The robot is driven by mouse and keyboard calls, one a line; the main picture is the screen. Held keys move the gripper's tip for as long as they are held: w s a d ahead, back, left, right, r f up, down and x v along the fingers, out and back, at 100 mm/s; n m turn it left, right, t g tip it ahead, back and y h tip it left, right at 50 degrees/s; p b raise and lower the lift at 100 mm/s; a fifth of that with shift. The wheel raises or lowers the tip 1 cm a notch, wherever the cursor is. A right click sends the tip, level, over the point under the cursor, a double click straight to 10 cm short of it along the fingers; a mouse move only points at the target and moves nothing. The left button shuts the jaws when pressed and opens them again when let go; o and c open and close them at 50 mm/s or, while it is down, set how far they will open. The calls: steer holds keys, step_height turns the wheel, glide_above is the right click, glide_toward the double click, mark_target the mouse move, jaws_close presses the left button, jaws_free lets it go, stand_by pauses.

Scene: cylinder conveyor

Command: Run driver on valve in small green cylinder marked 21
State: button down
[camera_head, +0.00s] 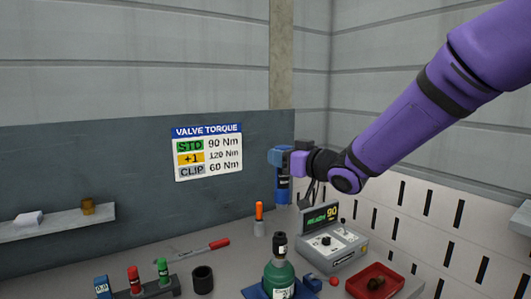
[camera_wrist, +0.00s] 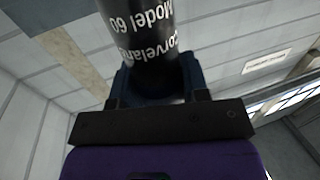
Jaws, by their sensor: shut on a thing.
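My gripper (camera_head: 287,158) is shut on a blue driver (camera_head: 283,188), which hangs upright above the back of the bench. In the wrist view the driver's black body (camera_wrist: 140,28) fills the top middle, with "Model 60" lettering upside down. A green cylinder (camera_head: 279,276) with a dark valve (camera_head: 280,245) on top stands in a blue holder at the bottom edge. Part of a white label shows on it, but its number is not readable. The driver is behind and above the valve, apart from it.
A valve torque sign (camera_head: 207,152) lists STD 90, +1 120 and CLIP 60 Nm. A red tray (camera_head: 375,282), an orange-handled screwdriver (camera_head: 259,211), a black cup (camera_head: 203,280) and a red-handled wrench (camera_head: 205,249) are nearby.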

mark_target(288, 190)
steer(key=shift+w+a+f, duration=0.1)
steer(key=shift+f, duration=1.5)
steer(key=shift+w+a+f, duration=0.1)
steer(key=shift+f, duration=1.45)
steer(key=shift+s+f, duration=0.1)
steer(key=shift+f, duration=1.05)
stand_by(3.7)
